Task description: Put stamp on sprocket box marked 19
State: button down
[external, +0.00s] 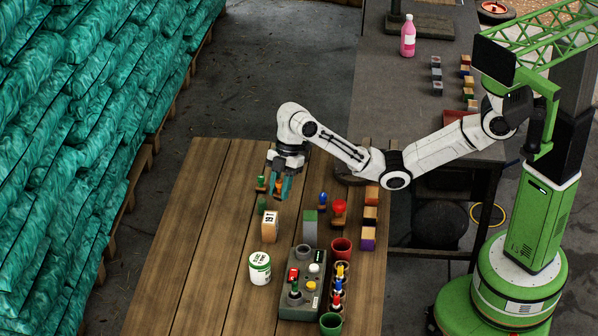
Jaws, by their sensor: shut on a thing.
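A small green-handled stamp-like piece (261,183) stands left of the fingers. Another green piece (262,203) shows right behind the box; contact is unclear. A blue-handled piece (323,199) and a red-knobbed one (339,207) stand to the right.
A green-topped grey block (310,225), a control box with buttons (301,285), a white tin (260,268) and a red cup (341,249) stand nearby. Several blocks (370,213) line the right edge. The table's left side (190,240) is clear.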

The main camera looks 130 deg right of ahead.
aim_at(267, 221)
jog(key=w+f, duration=0.1)
jog(key=w+d+f+p, duration=0.1)
jog(key=f, duration=0.1)
jog(key=shift+w+d+f, duration=0.15)
jog(key=shift+w+f, duration=0.15)
jog(key=shift+w, duration=0.1)
jog(key=shift+w+f+p, duration=0.1)
jog(key=shift+f+p, duration=0.35)
jog(key=shift+f, duration=1.2)
jog(key=shift+f, duration=0.2)
jog(key=c, duration=0.9)
grip_release()
jog(key=shift+o, duration=0.2)
